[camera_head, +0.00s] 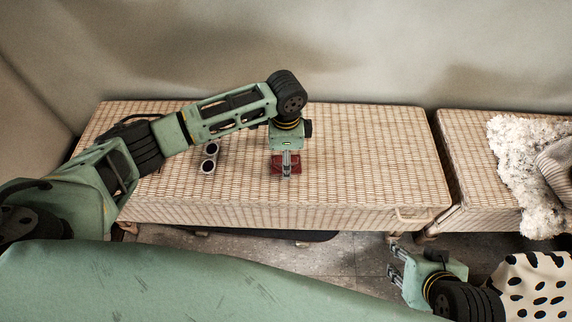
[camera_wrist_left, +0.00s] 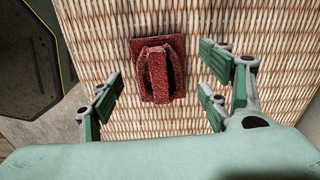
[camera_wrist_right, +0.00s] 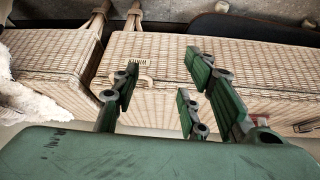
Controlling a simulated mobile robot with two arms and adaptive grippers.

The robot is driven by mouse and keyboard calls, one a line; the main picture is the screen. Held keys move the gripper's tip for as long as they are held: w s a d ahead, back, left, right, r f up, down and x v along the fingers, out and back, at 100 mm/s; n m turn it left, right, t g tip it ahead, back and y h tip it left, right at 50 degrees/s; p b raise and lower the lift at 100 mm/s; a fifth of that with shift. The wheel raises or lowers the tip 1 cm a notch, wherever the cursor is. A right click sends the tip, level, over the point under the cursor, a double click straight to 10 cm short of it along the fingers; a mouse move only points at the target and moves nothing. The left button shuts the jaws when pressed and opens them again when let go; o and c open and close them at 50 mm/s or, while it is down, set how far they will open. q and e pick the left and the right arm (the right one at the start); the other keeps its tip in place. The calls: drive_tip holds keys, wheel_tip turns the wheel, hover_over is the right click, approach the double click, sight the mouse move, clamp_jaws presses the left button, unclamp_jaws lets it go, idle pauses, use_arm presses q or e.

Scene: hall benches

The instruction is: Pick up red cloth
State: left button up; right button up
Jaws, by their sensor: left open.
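The red cloth (camera_head: 277,165) lies on top of the left wicker bench (camera_head: 370,170), around the middle of its top. In the left wrist view the cloth (camera_wrist_left: 157,70) is a dark red square with raised folds in its middle. My left gripper (camera_head: 287,168) points down over the cloth. In its wrist view the left gripper's fingers (camera_wrist_left: 165,98) are open on both sides of the cloth, with gaps between. My right gripper (camera_head: 392,262) is low, in front of the bench. In its wrist view the right gripper's fingers (camera_wrist_right: 160,90) stand apart with nothing between them.
Sunglasses or a similar dark two-lens object (camera_head: 209,157) lie on the bench left of the cloth. A second wicker bench (camera_head: 470,160) at right bears a fluffy white throw (camera_head: 515,170) and a grey knitted item (camera_head: 558,168). A wall stands behind. The bench top right of the cloth is clear.

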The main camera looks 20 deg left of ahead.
use_arm(q)
drive_tip(key=shift+f, duration=0.45)
use_arm(e)
drive_tip(key=shift+w+a+r+t, duration=0.15)
drive_tip(key=shift+w+r+t, duration=0.1)
drive_tip(key=shift+w, duration=0.2)
drive_tip(key=shift+w+a+r+t, duration=0.15)
drive_tip(key=shift+w+t, duration=0.1)
drive_tip(key=shift+w, duration=0.2)
use_arm(q)
drive_tip(key=c, duration=1.1)
